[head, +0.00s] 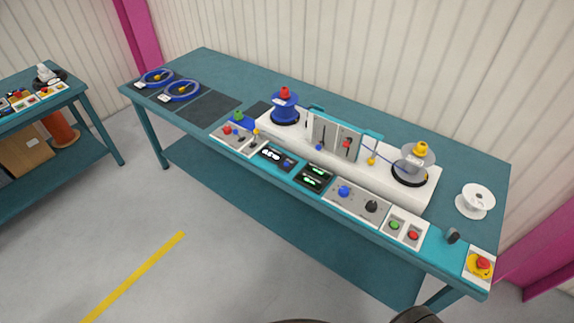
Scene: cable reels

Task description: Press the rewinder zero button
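The rewinder bench (330,90) is a long teal table. Along its front edge runs a row of controls. A counter display (270,154) has a small blue button (288,164) at its right. A double green-digit display (314,175) follows. A grey panel (357,200) carries a larger blue button (344,191) and a black knob (371,206). A green button (394,225) and a red button (413,235) are further right. Labels are too small to read, so I cannot tell which button is the zero one. Neither gripper is in view; only dark parts of mine show at the bottom edge.
A blue reel (285,106) and a grey reel (413,165) stand on the white machine base. An empty white spool (475,200) and a red emergency stop (482,264) are at right. Blue cable coils (182,91) lie at left. The floor in front is clear.

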